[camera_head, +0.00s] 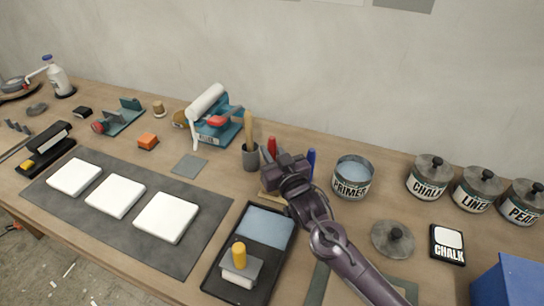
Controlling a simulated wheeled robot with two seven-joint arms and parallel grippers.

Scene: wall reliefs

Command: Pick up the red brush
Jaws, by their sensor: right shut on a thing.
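The red brush (272,147) shows as a short red upright piece just left of and behind my right gripper (280,168). The gripper and wrist cover its lower part. My right gripper is shut on the red brush, though the fingertips are mostly hidden behind the wrist. A tan wooden piece (269,195) shows under the gripper, and a blue handle (311,158) stands just to its right. My left gripper is not in view.
An open primer can (352,178) stands to the right. A black paint tray (215,272) lies in front. White tiles (116,196) lie on a dark mat (190,235).

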